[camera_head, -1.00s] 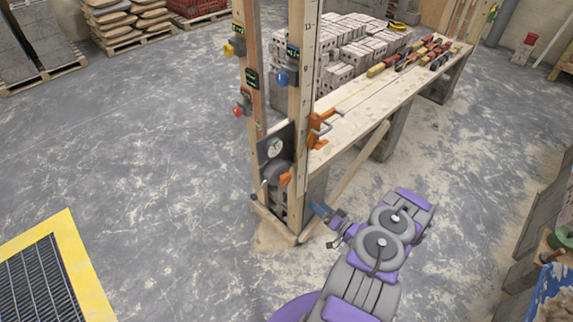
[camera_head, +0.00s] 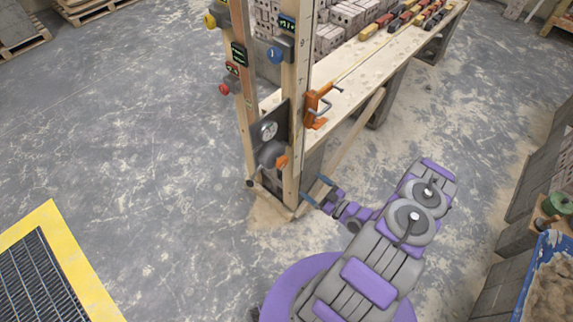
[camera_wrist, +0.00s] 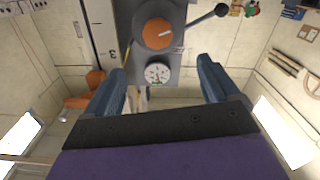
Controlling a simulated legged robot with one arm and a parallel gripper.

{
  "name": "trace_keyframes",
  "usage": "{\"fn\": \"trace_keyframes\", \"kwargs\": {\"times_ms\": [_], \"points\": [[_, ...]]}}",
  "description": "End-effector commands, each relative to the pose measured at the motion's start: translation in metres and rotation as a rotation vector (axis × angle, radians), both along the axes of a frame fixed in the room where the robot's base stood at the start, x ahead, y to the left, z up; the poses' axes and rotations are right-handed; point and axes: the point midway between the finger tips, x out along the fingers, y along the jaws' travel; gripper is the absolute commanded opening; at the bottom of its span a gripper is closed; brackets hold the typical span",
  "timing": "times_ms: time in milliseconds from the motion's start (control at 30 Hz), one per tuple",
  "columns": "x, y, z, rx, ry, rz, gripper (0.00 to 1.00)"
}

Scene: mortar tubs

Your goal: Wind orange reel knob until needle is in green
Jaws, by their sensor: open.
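The orange reel knob (camera_head: 282,161) sits on the grey reel low on the wooden post frame in the head view. In the wrist view the knob (camera_wrist: 158,33) faces me with a pale pointer mark. A round white gauge (camera_wrist: 158,73) is just below it there; it also shows in the head view (camera_head: 269,130). The needle's position against the green is too small to tell. My gripper (camera_head: 316,191) is open and empty, right of the post foot and below the knob. In the wrist view its blue fingers (camera_wrist: 162,66) frame the gauge without touching the knob.
A black-ended lever (camera_wrist: 205,16) extends right of the knob in the wrist view. An orange clamp (camera_head: 318,105) grips the post beside the bench (camera_head: 350,75). Blue (camera_head: 275,55) and yellow (camera_head: 210,20) knobs sit higher. A yellow-edged grate (camera_head: 70,260) lies left; open floor surrounds the frame.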

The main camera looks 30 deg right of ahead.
Motion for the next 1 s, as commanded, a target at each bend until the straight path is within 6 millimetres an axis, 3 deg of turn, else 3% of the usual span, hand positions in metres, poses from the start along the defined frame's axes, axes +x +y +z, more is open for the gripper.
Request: {"fn": "trace_keyframes", "kwargs": {"times_ms": [600,800,1000], "points": [[0.100,0.041,0.000,-0.006,-0.002,0.006,0.89],[0.124,0.046,0.000,-0.002,-0.001,0.003,0.89],[0.135,0.050,0.000,0.000,-0.001,0.000,0.89]]}}
